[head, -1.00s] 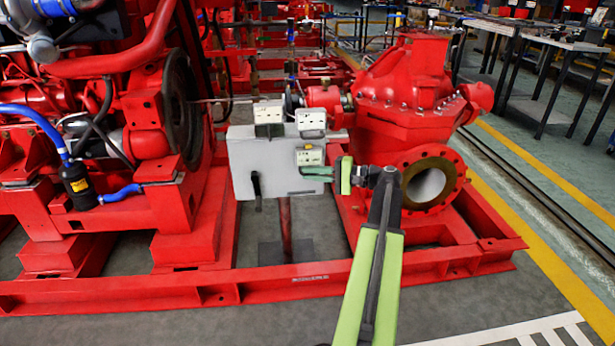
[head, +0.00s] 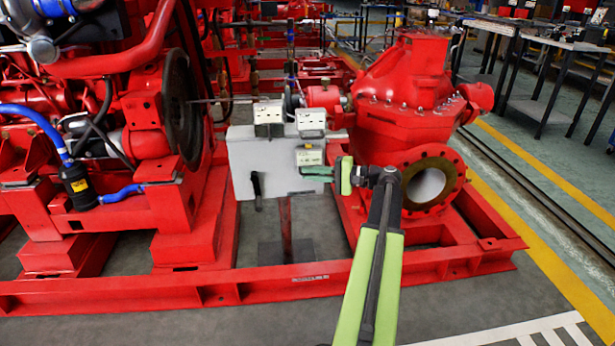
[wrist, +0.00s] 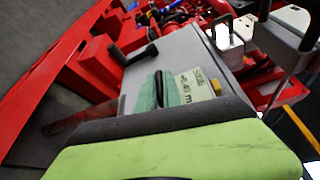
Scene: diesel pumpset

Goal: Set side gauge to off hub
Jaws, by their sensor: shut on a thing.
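The side gauge (head: 309,157) is a small pale plate with dark print on the right part of the grey box's front. It also shows in the wrist view (wrist: 197,86), right beside the fingers. My gripper (head: 316,173) reaches in from the right, its teal fingers at the gauge's lower edge. In the wrist view the fingers (wrist: 160,92) are close together with a dark strip between them. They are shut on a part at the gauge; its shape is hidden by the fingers.
The grey box (head: 270,165) carries two white gauges (head: 268,113) on top and a black handle (head: 256,186) at its front left. A red pump (head: 420,85) with a round flange (head: 432,182) stands close right of my arm. Red frame rails (head: 200,293) run in front.

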